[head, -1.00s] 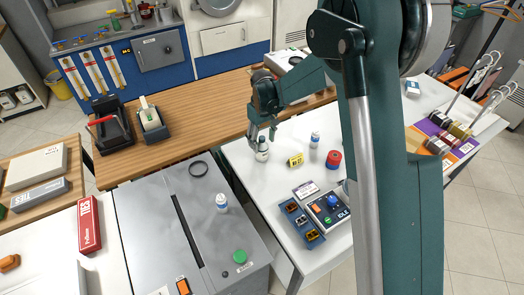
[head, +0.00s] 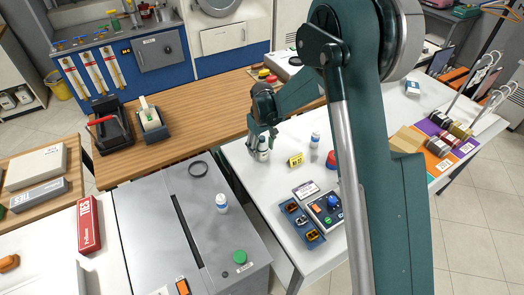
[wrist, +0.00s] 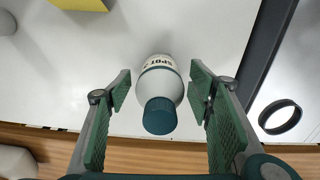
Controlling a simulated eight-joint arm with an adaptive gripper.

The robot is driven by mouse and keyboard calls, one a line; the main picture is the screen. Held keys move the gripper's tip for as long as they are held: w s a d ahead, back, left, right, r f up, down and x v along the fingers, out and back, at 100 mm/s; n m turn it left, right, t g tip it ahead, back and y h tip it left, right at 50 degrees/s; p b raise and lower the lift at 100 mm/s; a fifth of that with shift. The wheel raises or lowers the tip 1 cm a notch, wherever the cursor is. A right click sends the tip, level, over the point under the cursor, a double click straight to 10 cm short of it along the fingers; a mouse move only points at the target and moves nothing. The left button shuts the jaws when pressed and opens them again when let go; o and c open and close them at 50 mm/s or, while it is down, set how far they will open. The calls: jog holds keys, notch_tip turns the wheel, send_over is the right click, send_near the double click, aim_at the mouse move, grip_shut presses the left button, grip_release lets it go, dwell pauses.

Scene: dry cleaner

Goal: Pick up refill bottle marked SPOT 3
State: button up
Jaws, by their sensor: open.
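A white bottle with a dark teal cap (wrist: 160,90) stands on the white table. Its label reads SPOT in the wrist view; the character after it is not clear to me. My gripper (wrist: 158,100) is open, with one green-padded finger on each side of the bottle and a visible gap to both. In the head view my gripper (head: 263,140) is around the same bottle (head: 263,155), which the fingers partly hide.
The grey machine (head: 150,220) adjoins on the left. A black ring (head: 198,168) lies on it.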

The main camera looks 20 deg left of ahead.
aim_at(262, 137)
jog(key=c, duration=1.1)
jog(key=shift+r, duration=0.15)
jog(key=shift+r+p, duration=0.3)
jog(key=shift+r, duration=4.6)
